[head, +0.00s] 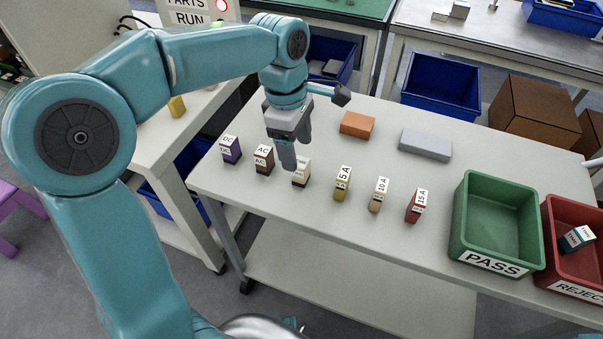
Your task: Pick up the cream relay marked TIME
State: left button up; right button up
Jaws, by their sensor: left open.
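My right gripper is not in view.
A purple DC relay (231,149) and a brown AC relay (263,160) stand left of it. Yellow (342,184), tan (379,195) and red (416,206) ones stand right.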

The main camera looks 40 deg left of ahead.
aim_at(301, 162)
pick_arm(q)
jog(key=f, duration=0.1)
jog(key=f+b, duration=0.1)
jog(key=f, duration=0.3)
jog(key=shift+w+d+f, duration=0.2)
jog(key=shift+w+d, duration=0.1)
jog(key=shift+d, duration=0.05)
jog(key=c, duration=1.1)
